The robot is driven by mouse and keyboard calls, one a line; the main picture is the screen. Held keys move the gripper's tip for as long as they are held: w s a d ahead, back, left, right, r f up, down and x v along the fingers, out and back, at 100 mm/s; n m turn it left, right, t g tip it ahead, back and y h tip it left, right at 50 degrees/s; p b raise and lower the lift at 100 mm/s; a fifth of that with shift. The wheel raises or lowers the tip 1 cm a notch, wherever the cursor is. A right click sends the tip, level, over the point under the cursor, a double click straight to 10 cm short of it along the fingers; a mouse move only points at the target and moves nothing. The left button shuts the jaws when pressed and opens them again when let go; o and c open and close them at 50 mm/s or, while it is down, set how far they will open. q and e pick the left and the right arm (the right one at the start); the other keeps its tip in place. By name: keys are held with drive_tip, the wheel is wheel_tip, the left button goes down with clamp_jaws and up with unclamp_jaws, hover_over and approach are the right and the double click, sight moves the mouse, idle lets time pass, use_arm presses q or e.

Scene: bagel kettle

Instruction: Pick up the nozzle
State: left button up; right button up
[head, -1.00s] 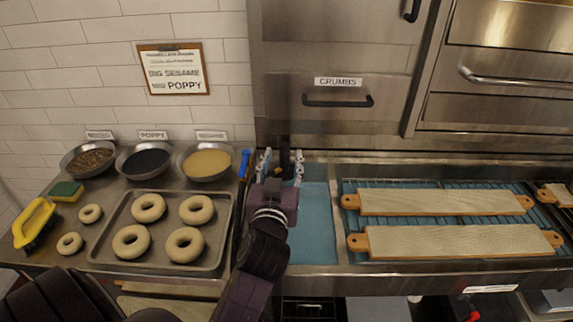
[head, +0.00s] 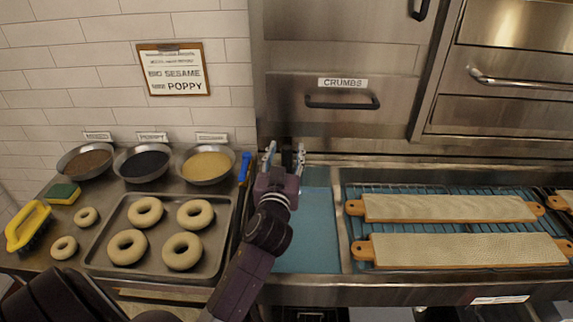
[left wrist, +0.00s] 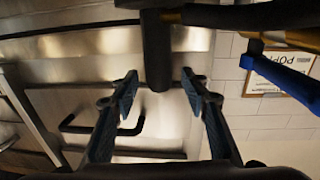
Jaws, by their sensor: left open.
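The nozzle is most likely the dark upright cylinder (left wrist: 157,55) in the left wrist view, coming in from the top edge. My left gripper (left wrist: 160,85) is open, with one finger on each side of the cylinder's end and gaps showing on both sides. In the head view my left gripper (head: 285,154) is at the back of the counter, below the CRUMBS drawer, and mostly hides what is between its fingers. My right gripper is not in view.
A blue handle (head: 244,166) stands close to the left of my gripper; it also shows in the left wrist view (left wrist: 285,75). A tray (head: 232,232) of bagels lies left. The blue-bottomed basin (head: 308,240) is clear.

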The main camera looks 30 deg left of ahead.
use_arm(q)
drive_tip(key=shift+w+a, duration=0.25)
drive_tip(key=shift+w, duration=0.2)
drive_tip(key=shift+c, duration=0.6)
clamp_jaws()
